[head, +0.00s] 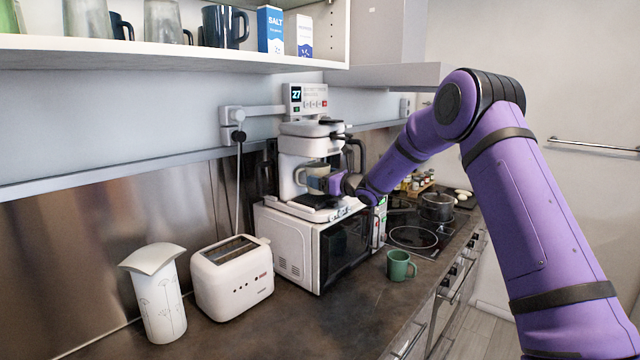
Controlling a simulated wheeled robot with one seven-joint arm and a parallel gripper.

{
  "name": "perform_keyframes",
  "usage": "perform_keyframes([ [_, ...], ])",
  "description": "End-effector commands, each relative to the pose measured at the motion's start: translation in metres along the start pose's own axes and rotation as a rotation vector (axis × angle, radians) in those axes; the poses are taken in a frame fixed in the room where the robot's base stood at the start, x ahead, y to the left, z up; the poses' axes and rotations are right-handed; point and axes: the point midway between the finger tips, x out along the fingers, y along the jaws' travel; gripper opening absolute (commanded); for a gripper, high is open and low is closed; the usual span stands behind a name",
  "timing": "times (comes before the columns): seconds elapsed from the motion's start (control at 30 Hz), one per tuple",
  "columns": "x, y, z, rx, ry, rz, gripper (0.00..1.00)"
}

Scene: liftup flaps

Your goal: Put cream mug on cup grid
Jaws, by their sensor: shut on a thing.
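The cream mug (314,172) is small in the head view, inside the front opening of the white coffee machine (293,165). My gripper (325,183) is at the mug's right side and is shut on it. The fingers are small and partly hidden, so the exact grip on the mug is unclear. The dark cup grid (316,201) lies at the foot of the coffee machine, just below the mug. I cannot tell whether the mug touches the grid or hangs slightly above it.
The coffee machine stands on a white microwave (290,243). A green mug (400,266) stands on the counter to the right. A white toaster (232,277) and a white canister (158,300) stand to the left. A pot (437,207) sits on the hob behind. A shelf (180,57) hangs above.

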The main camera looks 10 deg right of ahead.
Motion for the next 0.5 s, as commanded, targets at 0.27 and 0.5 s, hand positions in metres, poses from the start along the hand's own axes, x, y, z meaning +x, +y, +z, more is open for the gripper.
perform_keyframes([
  [0.27, 0.01, 0.002, -0.015, 0.0, -0.001, 0.001, 0.37],
  [0.5, 0.01, 0.001, -0.017, 0.001, -0.001, 0.0, 0.37],
])
